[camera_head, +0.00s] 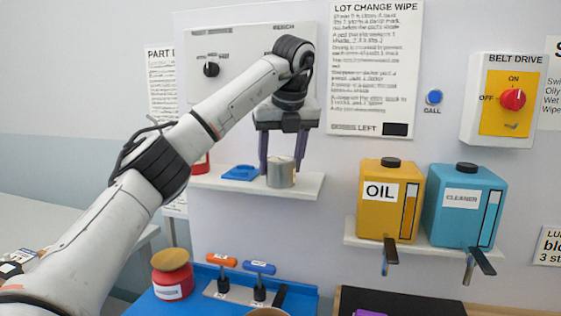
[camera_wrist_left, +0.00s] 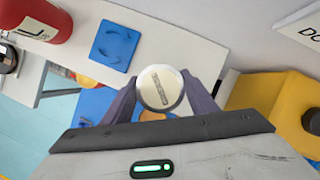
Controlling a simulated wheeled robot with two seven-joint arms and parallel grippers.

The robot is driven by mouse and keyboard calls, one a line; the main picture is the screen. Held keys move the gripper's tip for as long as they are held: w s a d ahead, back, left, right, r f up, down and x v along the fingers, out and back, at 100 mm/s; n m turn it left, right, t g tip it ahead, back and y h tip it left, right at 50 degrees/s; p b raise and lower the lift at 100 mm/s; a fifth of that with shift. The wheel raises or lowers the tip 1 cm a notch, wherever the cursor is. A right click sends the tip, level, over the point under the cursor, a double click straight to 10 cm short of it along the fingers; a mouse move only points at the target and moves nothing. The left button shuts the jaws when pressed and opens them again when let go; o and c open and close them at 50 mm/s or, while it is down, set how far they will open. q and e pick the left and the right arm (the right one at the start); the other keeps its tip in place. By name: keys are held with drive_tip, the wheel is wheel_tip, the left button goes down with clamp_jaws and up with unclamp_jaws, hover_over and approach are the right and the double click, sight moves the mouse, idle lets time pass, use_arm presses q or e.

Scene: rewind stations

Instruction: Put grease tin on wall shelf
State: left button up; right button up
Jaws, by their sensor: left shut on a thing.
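A small metal tin (camera_head: 281,175), pale grey and upright, is at the wall shelf (camera_head: 210,184), toward its right end. It seems to stand on the board, though a tiny gap below it cannot be ruled out. My left gripper (camera_head: 281,164) reaches down from above with its two dark fingers on either side of the tin, shut on it. In the left wrist view the tin's round, labelled lid (camera_wrist_left: 160,88) sits between the fingers, with the white shelf board (camera_wrist_left: 190,40) behind it. My right gripper is not in view.
A blue flat piece (camera_head: 240,173) and a red container (camera_head: 201,165) share the shelf, left of the tin. A yellow OIL tank (camera_head: 390,205) and a blue cleaner tank (camera_head: 463,208) stand on another shelf at right. Below are a red jar (camera_head: 172,277) and orange and blue handled tools.

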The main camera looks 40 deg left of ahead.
use_arm(q)
drive_tip(key=o, duration=1.2)
drive_tip(key=shift+f, duration=0.1)
drive_tip(key=v, duration=1.2)
